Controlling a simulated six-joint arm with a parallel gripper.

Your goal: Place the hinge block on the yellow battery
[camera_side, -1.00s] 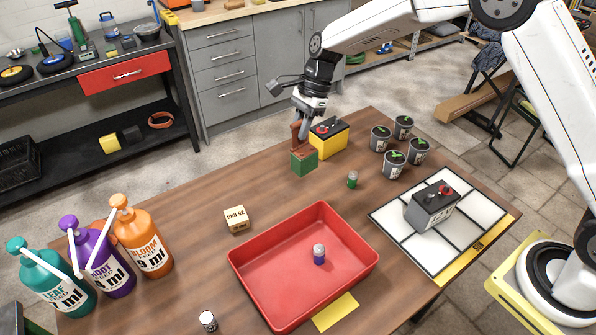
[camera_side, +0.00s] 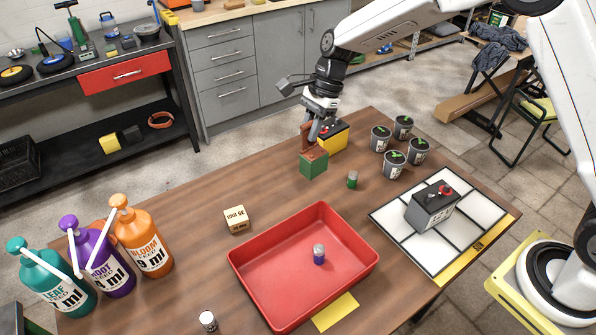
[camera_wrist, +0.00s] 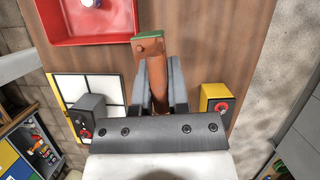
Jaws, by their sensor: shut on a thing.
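The hinge block (camera_side: 313,165) is a green block with a reddish-brown hinge part on top. My gripper (camera_side: 314,132) is shut on its upright brown part; in the wrist view the brown part (camera_wrist: 150,46) shows between my fingers (camera_wrist: 158,88). The block is upright, in front of and slightly left of the yellow battery. The yellow battery (camera_side: 334,141) has a black top and stands at the table's far edge, partly hidden by my gripper and the block. It also shows in the wrist view (camera_wrist: 206,103), right of my fingers. I cannot tell how far the block is above the table.
A grey battery (camera_side: 432,208) stands on a white tiled mat (camera_side: 462,239). Several potted seedlings (camera_side: 395,163) and a small green cylinder (camera_side: 352,180) stand right of the block. A red tray (camera_side: 262,292), a wooden cube (camera_side: 237,219) and several bottles (camera_side: 143,240) are nearer.

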